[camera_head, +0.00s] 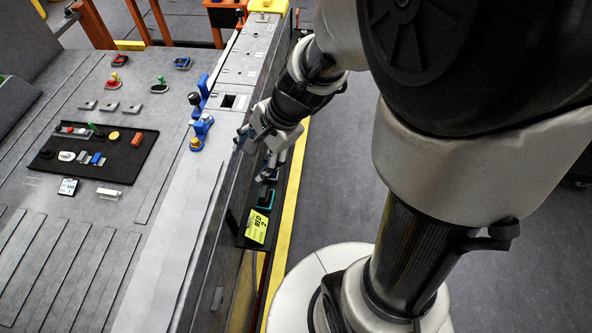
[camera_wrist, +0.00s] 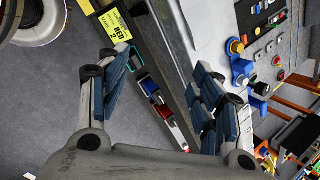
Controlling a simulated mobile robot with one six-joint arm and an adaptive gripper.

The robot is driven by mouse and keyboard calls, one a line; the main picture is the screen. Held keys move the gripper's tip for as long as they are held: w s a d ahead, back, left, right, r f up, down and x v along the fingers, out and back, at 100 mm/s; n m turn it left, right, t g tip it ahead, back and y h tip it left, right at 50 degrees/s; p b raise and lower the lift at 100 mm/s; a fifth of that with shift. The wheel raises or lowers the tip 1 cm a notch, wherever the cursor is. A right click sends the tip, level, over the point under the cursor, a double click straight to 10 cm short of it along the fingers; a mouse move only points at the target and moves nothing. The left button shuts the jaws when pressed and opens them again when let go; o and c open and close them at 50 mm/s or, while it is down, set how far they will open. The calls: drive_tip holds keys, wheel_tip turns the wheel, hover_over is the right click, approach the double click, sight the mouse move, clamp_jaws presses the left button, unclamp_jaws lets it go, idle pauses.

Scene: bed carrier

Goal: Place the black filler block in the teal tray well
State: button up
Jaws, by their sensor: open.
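The teal tray (camera_head: 268,199) sits in a narrow dark side rack along the bed's right flank, just behind a yellow label. In the wrist view its teal rim (camera_wrist: 136,57) shows beside the left finger, which partly covers it. A dark shape stands at the tray in the head view; I cannot tell whether it is the black filler block or part of the rack. My gripper (camera_head: 251,158) hangs over the rack, beyond the teal tray. In the wrist view my gripper (camera_wrist: 163,63) has its fingers wide apart with nothing held between them.
The yellow label (camera_head: 257,226) is on the rack's near end. Blue, white and red pieces (camera_wrist: 155,94) line the rack between my fingers. A black mat (camera_head: 66,176) with several small parts lies on the bed. Blue fixtures (camera_head: 202,124) stand near the bed's edge.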

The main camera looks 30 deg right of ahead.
drive_tip(key=s+d+r+n+t+h, duration=0.1)
drive_tip(key=s+d+r+n+h, duration=0.1)
drive_tip(key=s+r+n, duration=1)
drive_tip(key=s+n+h, duration=0.1)
drive_tip(key=s+n, duration=0.1)
drive_tip(key=s, duration=0.1)
drive_tip(key=shift+s+r+n+h, duration=0.2)
drive_tip(key=shift+s+n+h, duration=0.05)
drive_tip(key=shift+n+h, duration=0.15)
drive_tip(key=shift+d+f, duration=0.1)
wheel_tip(320, 180, down, 3)
drive_tip(key=b, duration=0.3)
drive_tip(key=shift+f, duration=0.1)
